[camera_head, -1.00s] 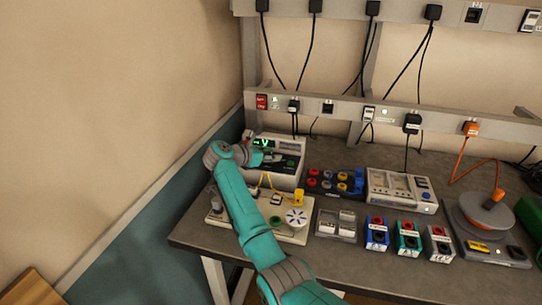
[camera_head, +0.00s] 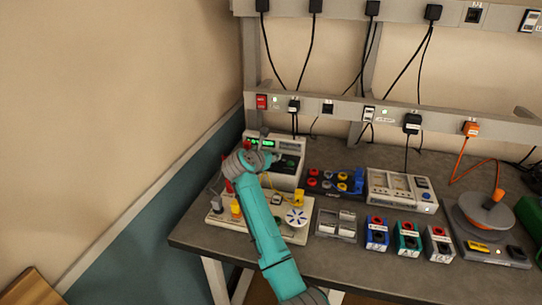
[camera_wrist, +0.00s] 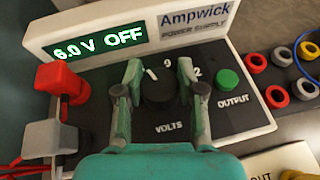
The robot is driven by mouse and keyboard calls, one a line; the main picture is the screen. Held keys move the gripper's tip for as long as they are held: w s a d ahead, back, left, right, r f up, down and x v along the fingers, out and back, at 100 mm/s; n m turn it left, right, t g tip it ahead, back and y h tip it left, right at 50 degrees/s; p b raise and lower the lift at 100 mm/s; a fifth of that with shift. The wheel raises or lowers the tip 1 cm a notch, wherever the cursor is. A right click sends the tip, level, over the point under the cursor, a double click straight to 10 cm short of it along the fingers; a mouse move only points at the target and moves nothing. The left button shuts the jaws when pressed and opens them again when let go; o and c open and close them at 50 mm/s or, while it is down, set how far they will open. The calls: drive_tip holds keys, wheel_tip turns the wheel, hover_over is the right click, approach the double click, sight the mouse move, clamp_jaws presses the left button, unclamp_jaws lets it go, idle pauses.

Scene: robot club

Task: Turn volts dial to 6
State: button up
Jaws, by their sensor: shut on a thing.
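The Ampwick power supply (camera_wrist: 235,75) is a pale box with a black front panel. Its green display (camera_wrist: 98,42) reads 6.0 V and OFF in the wrist view. The black volts dial (camera_wrist: 158,90) is on the panel above the word VOLTS. My gripper (camera_wrist: 166,85) is shut on the dial, one finger on its left side and one on its right. The fingers hide the dial's sides and part of the scale. In the head view the power supply (camera_head: 287,150) stands at the back left of the bench, and my wrist covers the dial.
A green output button (camera_wrist: 229,82) is close to the right finger. Red and grey plugs (camera_wrist: 55,135) with red leads are at the panel's left. A board with a white dial (camera_head: 296,217) lies in front of the supply. Coloured sockets (camera_head: 335,182) stand to the right.

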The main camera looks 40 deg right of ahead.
drive_tip(key=o, duration=1.1)
drive_tip(key=shift+o, duration=0.2)
drive_tip(key=v, duration=1.2)
